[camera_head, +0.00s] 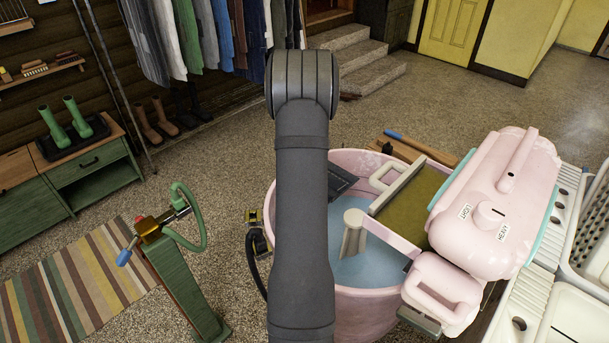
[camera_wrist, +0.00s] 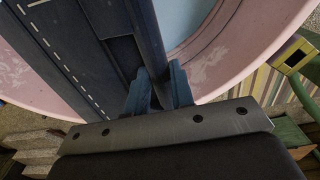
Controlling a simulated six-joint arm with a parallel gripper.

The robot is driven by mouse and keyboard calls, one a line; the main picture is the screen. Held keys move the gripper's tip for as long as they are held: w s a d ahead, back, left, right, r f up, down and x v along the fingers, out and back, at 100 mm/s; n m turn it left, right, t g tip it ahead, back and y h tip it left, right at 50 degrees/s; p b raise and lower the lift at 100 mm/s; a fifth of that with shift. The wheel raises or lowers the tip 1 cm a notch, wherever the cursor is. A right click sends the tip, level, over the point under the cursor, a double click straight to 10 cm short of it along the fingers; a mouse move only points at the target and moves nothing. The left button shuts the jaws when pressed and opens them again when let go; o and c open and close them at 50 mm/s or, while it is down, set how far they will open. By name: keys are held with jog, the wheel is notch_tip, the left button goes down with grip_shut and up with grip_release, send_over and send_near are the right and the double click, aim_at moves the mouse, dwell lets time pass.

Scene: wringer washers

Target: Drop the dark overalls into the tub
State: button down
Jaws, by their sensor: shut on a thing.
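The dark overalls (camera_wrist: 70,45), navy with pale stitching, fill the upper left of the wrist view. My gripper (camera_wrist: 160,88) is shut on a dark fold of them. The pink tub (camera_wrist: 235,60) lies below, with pale blue water (camera_wrist: 190,18) in it. In the head view the tub (camera_head: 352,310) stands at the centre right, with water (camera_head: 365,265) around a pale agitator (camera_head: 354,232). A small dark piece of the overalls (camera_head: 341,181) shows right of my arm, over the far left part of the tub. My arm hides my gripper and most of the overalls there.
The pink wringer head (camera_head: 495,200) covers the tub's right side, with an olive tray (camera_head: 410,200) over the opening. A green post with a tap and hose (camera_head: 180,275) stands left of the tub. White basins (camera_head: 580,320) are at the right. Clothes (camera_head: 205,40) hang behind.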

jog(key=shift+f, duration=0.25)
jog(key=c, duration=1.2)
grip_release()
jog(key=shift+o, duration=0.2)
notch_tip(320, 180, up, 18)
jog(key=shift+f, duration=0.25)
jog(key=shift+f, duration=0.1)
notch_tip(320, 180, down, 16)
jog(key=shift+f, duration=0.1)
